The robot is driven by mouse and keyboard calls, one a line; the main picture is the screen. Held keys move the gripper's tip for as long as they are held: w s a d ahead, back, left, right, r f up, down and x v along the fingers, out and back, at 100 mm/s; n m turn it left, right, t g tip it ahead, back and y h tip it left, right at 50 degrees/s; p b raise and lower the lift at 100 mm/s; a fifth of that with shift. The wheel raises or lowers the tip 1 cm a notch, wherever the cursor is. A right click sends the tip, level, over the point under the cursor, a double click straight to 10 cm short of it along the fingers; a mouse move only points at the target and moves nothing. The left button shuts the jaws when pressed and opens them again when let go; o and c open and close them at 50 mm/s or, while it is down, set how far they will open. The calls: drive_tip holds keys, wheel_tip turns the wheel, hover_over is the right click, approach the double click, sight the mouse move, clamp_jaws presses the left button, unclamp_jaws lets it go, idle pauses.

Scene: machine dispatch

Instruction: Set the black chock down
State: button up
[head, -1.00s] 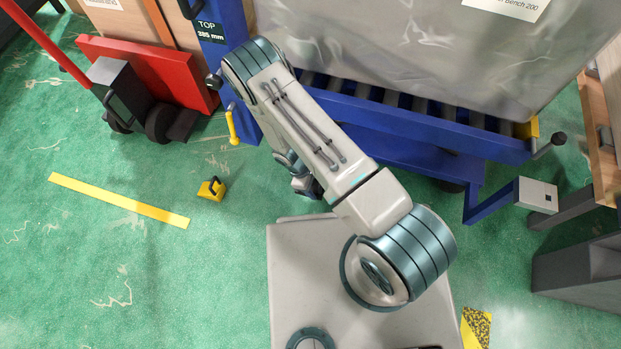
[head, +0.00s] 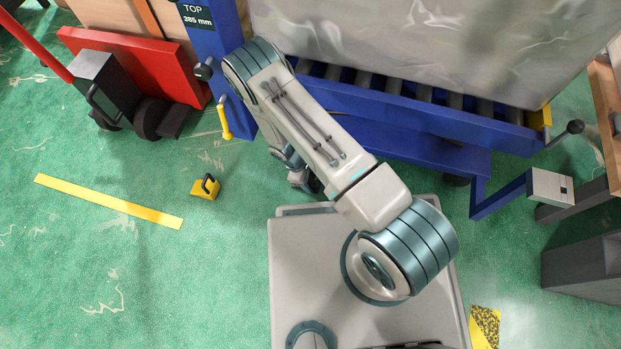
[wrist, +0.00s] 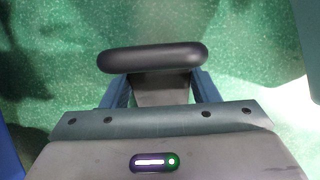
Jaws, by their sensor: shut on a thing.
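In the wrist view my gripper (wrist: 160,92) is shut on the black chock (wrist: 152,57). Its rounded black bar lies across the picture just beyond the fingers, and a dark part of it shows between them. Green floor shows behind it; its height above the floor cannot be told. In the head view my arm hides the held chock, and only part of my wrist shows beneath the arm.
A yellow chock (head: 205,187) with a black handle stands on the floor near a yellow floor strip (head: 110,202). A blue roller stand (head: 420,120) carries a large wrapped load (head: 440,40). A red pallet truck (head: 140,62) is at upper left. Floor at lower left is clear.

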drive_tip(key=o, duration=1.2)
drive_tip(key=shift+f, duration=0.1)
drive_tip(key=p+v, duration=0.5)
drive_tip(key=v, duration=0.7)
